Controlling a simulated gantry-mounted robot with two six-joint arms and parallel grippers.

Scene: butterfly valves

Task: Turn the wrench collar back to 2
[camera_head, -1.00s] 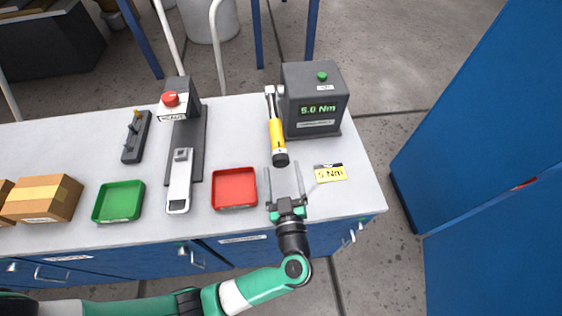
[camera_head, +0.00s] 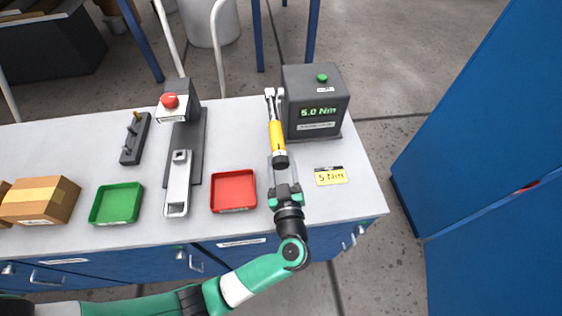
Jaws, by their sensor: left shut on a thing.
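The torque wrench (camera_head: 276,132) has a yellow handle and a dark collar (camera_head: 280,161) at its near end. Its head rests at the dark tester box (camera_head: 314,104), whose green display reads 5.0 Nm. My left gripper (camera_head: 281,165) comes from the near edge and is shut on the collar, with one finger on each side. The collar's scale marks are too small to read. A yellow card (camera_head: 331,176) reading "5 Nm" lies to the right of the gripper. My right gripper is not in view.
A red tray (camera_head: 233,191) lies close left of my gripper. Further left are a grey fixture (camera_head: 178,182) with a red button (camera_head: 170,101), a green tray (camera_head: 116,204), a small dark rack (camera_head: 135,138) and a cardboard box (camera_head: 40,201). A blue cabinet (camera_head: 490,130) stands at the right.

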